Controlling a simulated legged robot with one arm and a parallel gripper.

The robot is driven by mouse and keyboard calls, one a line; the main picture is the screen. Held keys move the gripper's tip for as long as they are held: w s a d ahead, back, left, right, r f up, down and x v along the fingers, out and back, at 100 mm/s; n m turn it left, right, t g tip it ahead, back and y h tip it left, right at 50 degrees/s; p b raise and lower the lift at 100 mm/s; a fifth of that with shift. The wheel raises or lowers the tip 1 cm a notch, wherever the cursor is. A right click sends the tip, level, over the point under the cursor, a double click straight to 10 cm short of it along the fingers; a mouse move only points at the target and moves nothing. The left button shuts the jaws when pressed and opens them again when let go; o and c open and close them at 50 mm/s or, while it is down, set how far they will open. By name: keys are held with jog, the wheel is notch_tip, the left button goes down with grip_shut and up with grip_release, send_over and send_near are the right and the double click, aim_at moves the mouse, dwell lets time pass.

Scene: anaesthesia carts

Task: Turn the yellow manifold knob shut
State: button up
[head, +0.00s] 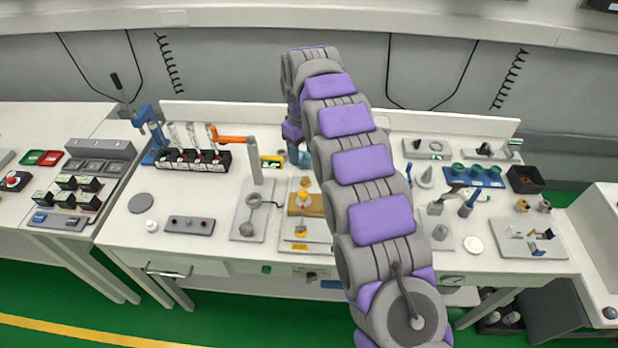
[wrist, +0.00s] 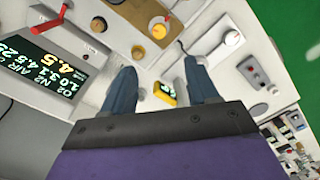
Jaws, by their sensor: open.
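A pale plate (head: 322,232) at the middle of the bench carries a tan bar and small yellow parts. A yellow part (head: 301,230) near its front appears to be the manifold knob, too small to tell its turn angle. In the head view, my gripper (head: 298,157) is partly hidden behind my arm.
A yellow box with a green display (head: 271,162) stands close to my gripper. An orange-armed post (head: 256,160) rises left of the plate. A black rack (head: 192,160) stands further left. My arm hides the bench middle.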

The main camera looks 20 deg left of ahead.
aim_at(303, 192)
notch_tip(303, 192, down, 16)
jog(key=shift+w+a+r+b, duration=0.1)
jog(key=shift+r+b, duration=0.05)
jog(key=shift+b, duration=1)
jog(key=shift+f, duration=0.8)
jog(key=shift+c, duration=0.3)
jog(key=c, duration=1)
